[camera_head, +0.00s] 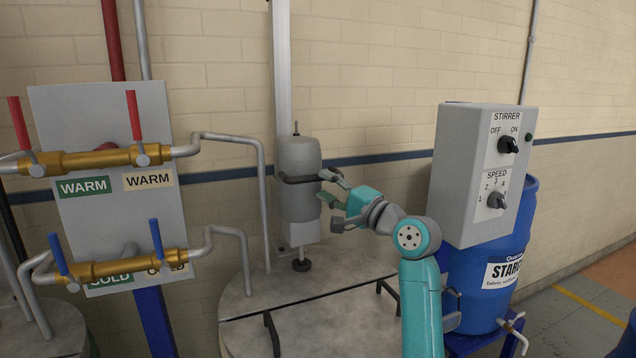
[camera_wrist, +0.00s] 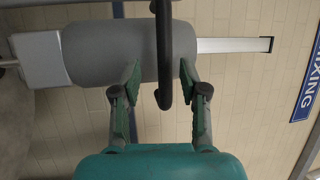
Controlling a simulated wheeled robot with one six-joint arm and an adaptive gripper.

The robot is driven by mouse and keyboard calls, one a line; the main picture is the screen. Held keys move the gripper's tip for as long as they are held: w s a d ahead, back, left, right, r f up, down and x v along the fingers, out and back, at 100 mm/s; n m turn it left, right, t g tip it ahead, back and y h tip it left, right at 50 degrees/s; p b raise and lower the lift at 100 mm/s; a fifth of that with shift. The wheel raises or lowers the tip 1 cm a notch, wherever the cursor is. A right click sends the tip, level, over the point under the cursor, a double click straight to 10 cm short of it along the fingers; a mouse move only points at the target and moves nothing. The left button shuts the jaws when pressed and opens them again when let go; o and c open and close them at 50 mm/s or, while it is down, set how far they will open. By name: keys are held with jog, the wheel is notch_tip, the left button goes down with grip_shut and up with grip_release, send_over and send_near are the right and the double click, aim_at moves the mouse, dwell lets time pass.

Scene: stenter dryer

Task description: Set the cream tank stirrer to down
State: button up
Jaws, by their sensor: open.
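The stirrer (camera_head: 298,218) is a grey motor cylinder on a pale vertical rail (camera_head: 282,75), above the grey tank lid (camera_head: 325,325). A short shaft with a dark end shows beneath it, near the lid. A dark bar handle (camera_head: 298,179) is fixed across the motor's front. My gripper (camera_head: 331,188) is open just right of the motor. In the wrist view my gripper (camera_wrist: 160,76) has its fingers on either side of the dark handle (camera_wrist: 163,55), with the grey motor (camera_wrist: 110,50) close behind. I cannot tell whether a finger touches it.
A grey control box (camera_head: 468,180) with STIRRER and SPEED knobs stands at the right, before a blue drum (camera_head: 513,240). A valve panel (camera_head: 115,217) with red and blue levers is at the left. Grey pipes (camera_head: 263,200) run down to the lid.

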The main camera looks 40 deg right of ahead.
jog(key=a+v, duration=0.1)
jog(key=v, duration=0.6)
jog(key=shift+s+d+f, duration=0.15)
jog(key=shift+s+d, duration=0.25)
jog(key=shift+d, duration=0.15)
jog(key=shift+s, duration=0.1)
